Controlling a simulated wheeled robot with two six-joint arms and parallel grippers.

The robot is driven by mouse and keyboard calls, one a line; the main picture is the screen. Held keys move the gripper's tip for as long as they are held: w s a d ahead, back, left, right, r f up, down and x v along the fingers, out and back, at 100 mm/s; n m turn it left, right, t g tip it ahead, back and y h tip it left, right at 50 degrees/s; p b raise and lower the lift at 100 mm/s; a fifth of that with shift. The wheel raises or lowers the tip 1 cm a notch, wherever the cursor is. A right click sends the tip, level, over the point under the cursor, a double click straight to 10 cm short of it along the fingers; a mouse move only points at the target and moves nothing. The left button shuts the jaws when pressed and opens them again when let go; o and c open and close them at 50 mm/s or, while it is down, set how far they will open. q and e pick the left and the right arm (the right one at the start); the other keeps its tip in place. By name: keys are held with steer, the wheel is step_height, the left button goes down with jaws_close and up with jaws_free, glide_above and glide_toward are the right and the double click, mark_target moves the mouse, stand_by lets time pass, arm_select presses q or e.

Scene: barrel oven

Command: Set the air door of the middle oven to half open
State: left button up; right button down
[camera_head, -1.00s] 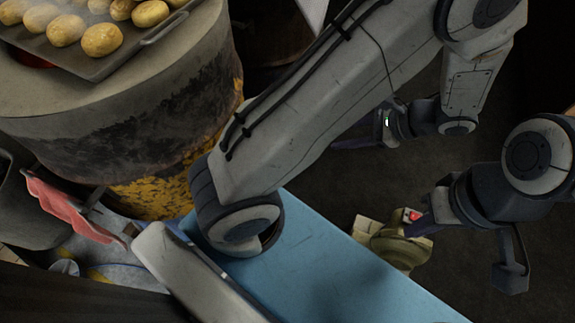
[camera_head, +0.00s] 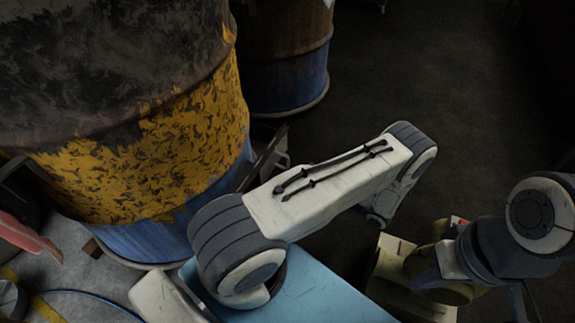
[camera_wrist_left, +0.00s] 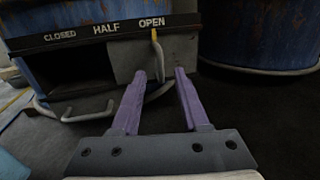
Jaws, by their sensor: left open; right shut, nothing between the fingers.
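In the left wrist view, a dark label strip (camera_wrist_left: 105,33) reads CLOSED, HALF, OPEN across the front of a blue barrel oven. Below it, the grey air door plate (camera_wrist_left: 130,60) sits to the right, with a dark opening to its left. In the head view the yellow-and-blue oven (camera_head: 180,150) stands left. My right gripper (camera_head: 425,280) is shut and empty.
Another barrel (camera_head: 285,55) stands behind, and it also shows in the wrist view (camera_wrist_left: 258,35). A grey wire handle (camera_wrist_left: 88,113) sticks out low on the oven. A pink cloth (camera_head: 25,235) hangs at the left. The dark floor (camera_head: 440,90) is clear at the back right.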

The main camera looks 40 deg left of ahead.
mark_target(288, 159)
arm_select(q)
steer(key=a+b, duration=0.2)
steer(key=a, duration=0.2)
steer(key=a+b, duration=0.1)
steer(key=a, duration=0.4)
steer(key=shift+s+a+b, duration=0.2)
steer(key=shift+a+b, duration=0.1)
steer(key=shift+b, duration=0.05)
jaws_close()
steer(key=shift+d+r, duration=0.1)
steer(key=shift+r, duration=0.05)
stand_by(0.8)
